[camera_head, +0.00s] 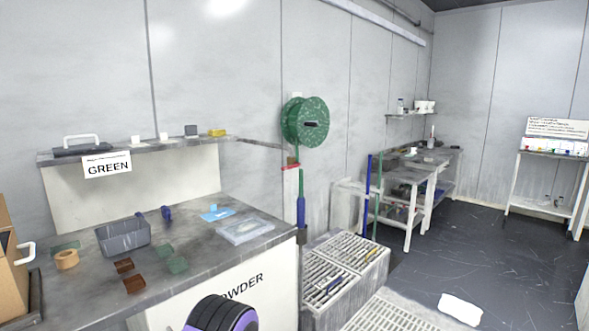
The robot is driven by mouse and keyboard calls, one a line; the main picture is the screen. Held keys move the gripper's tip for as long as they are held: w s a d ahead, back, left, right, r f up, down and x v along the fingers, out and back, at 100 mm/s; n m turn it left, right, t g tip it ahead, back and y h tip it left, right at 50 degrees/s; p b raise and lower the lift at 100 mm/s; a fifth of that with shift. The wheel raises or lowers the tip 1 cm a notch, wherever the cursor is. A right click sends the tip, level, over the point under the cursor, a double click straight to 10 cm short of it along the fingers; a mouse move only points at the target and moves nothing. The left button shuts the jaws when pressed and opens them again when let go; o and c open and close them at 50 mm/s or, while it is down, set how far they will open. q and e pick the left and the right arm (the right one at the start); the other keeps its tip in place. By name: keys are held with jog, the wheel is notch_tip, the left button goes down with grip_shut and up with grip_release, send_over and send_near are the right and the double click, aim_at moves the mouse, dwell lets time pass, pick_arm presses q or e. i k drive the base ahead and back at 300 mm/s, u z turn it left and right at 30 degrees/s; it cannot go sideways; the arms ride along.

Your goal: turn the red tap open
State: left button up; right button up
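The red tap (290,166) shows as a small red bar low on the wall pipe, just under the green hose reel (306,122). It is small here, and I cannot tell how far it is turned. A green length with a blue lower end (301,211) hangs below it. Neither of my grippers is in view. A black and purple rounded part shows at the bottom edge, and it looks like a piece of my own arm.
A grey bench (196,241) with a tub (122,237), a clear box (245,230) and small blocks fills the left front. A slatted grate basin (325,284) stands below the tap. Dark floor is open at right, with a white cloth (460,309).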

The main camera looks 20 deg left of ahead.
aim_at(296, 164)
jog(key=u, duration=0.5)
jog(key=i, duration=1.9)
jog(key=z, duration=0.4)
